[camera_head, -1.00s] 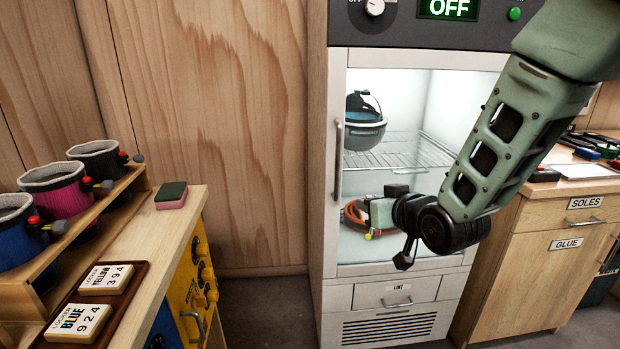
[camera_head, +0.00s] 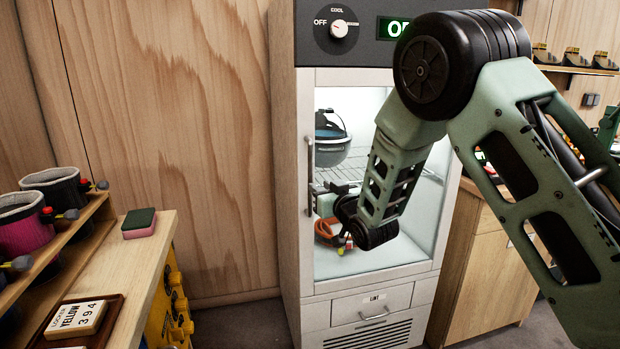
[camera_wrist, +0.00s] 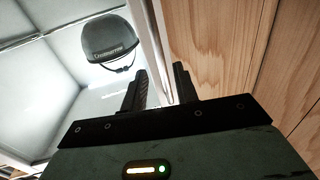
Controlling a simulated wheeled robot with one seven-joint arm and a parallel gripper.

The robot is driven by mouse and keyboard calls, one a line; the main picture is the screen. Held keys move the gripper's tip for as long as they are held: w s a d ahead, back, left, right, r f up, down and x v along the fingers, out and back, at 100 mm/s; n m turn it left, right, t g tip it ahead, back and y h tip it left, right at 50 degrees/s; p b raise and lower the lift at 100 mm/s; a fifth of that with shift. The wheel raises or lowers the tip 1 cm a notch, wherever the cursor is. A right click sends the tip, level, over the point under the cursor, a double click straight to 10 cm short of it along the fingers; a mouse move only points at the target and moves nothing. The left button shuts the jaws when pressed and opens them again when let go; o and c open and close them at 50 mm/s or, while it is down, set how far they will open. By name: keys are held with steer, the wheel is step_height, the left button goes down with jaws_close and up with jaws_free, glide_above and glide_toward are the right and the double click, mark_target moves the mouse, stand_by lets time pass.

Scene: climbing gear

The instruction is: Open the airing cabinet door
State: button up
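The airing cabinet (camera_head: 284,190) stands ahead, and its glass-fronted door (camera_head: 378,75) looks shut. A grey vertical bar handle (camera_head: 310,175) runs along the door's left side. My arm covers part of the glass, and my gripper is mostly hidden in the head view. In the wrist view my gripper (camera_wrist: 160,88) has its two dark fingers apart, with nothing seen held. The fingers point toward the pale door edge and handle strip (camera_wrist: 161,40); I cannot tell whether they touch it. A helmet (camera_head: 332,140) shows behind the glass, also in the wrist view (camera_wrist: 108,40).
A wooden bench (camera_head: 130,265) with chalk-bag-like pots (camera_head: 55,188) and a sponge (camera_head: 139,223) stands at the left. A wooden drawer unit (camera_head: 480,270) stands right of the cabinet. Open floor (camera_head: 240,325) shows between bench and cabinet.

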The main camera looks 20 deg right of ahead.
mark_target(311, 180)
steer(key=w, duration=0.3)
steer(key=w+a, duration=0.1)
steer(key=w, duration=0.3)
steer(key=shift+a+p, duration=0.2)
steer(key=shift+p, duration=0.15)
jaws_close()
